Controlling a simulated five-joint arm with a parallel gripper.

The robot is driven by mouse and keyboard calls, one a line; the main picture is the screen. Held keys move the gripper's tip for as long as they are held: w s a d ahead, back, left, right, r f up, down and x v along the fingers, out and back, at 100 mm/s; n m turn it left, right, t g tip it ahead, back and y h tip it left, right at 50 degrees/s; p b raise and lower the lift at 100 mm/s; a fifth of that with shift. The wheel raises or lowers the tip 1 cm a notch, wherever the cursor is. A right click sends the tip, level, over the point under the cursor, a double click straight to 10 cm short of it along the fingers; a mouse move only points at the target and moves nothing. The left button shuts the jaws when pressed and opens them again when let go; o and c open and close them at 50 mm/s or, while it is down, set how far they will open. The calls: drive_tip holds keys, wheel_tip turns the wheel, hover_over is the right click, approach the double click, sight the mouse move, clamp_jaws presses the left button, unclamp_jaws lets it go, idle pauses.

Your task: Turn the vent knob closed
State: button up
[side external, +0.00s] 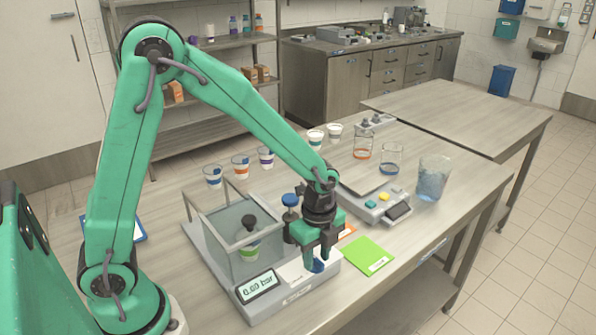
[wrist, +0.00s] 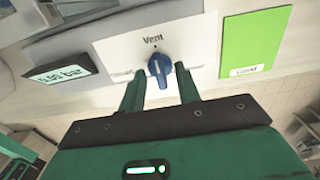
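The blue vent knob (wrist: 159,67) sits on a white panel under the word "Vent" in the wrist view. Its grip points roughly down in that picture, toward my gripper. A small, blurred label lies left of it. My gripper (wrist: 159,75) is open, with one finger on each side of the knob and a visible gap to each. In the side view my gripper (side external: 317,263) points down over the panel's front, and the knob (side external: 317,267) shows partly between the fingers.
A pressure display in bar (side external: 258,286) is left of the knob. Behind stands a clear chamber (side external: 217,228) with a cup inside. A blue-topped post (side external: 290,201) is close to my wrist. A green card (side external: 367,256) lies right. A scale (side external: 372,201) and beakers stand farther right.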

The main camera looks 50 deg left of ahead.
drive_tip(key=shift+f, duration=0.1)
clamp_jaws()
drive_tip(key=shift+n, duration=0.4)
drive_tip(key=n, duration=0.8)
drive_tip(key=shift+n, duration=0.4)
drive_tip(key=n, duration=0.4)
drive_tip(key=shift+n, duration=2.2)
